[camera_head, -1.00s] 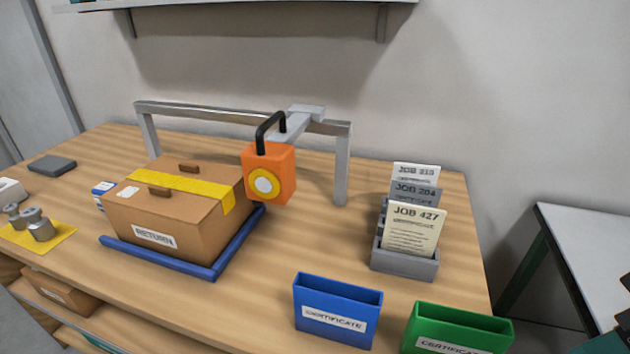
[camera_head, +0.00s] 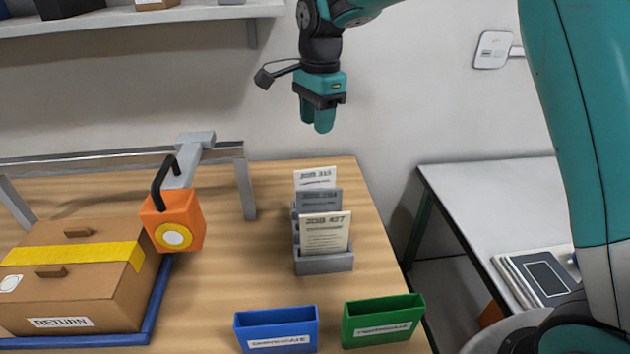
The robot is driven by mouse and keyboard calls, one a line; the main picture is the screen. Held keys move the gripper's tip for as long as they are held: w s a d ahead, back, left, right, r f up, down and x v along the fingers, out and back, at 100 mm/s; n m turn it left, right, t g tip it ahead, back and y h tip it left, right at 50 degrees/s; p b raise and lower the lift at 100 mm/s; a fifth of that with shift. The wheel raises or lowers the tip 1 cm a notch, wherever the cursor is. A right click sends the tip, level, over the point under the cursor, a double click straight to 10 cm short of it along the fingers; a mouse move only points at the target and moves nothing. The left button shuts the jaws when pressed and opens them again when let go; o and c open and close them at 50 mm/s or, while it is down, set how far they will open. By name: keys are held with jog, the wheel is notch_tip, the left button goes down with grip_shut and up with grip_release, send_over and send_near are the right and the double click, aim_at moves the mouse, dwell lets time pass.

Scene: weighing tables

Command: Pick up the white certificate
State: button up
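The white certificate (camera_head: 315,178) stands upright at the back of a grey stepped holder (camera_head: 325,263) on the wooden table. Its lower part is hidden behind a grey certificate (camera_head: 318,200). A cream certificate marked JOB 427 (camera_head: 325,233) stands in front of both. My gripper (camera_head: 318,128) points down above the holder in the picture, apart from the certificates. Its teal fingers overlap in this view, so I cannot tell how far apart they are. I see nothing held below them.
A blue bin (camera_head: 277,331) and a green bin (camera_head: 383,321) stand at the table's front. An orange hanging scale (camera_head: 174,220) on a metal frame is left of the holder, beside a RETURN box (camera_head: 70,285). A grey side table (camera_head: 490,190) stands at the right.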

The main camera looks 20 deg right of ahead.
jog(key=w+d+f+m+p, duration=0.1)
jog(key=w+m, duration=0.3)
jog(key=w, duration=0.1)
jog(key=p, duration=0.4)
send_over(315, 179)
jog(key=shift+m+h, duration=0.3)
notch_tip(315, 179, down, 11)
jog(key=shift+w+d+f, duration=0.1)
jog(key=shift+f, duration=0.05)
jog(key=shift+f+p, duration=1.35)
jog(key=shift+f, duration=1.65)
grip_shut()
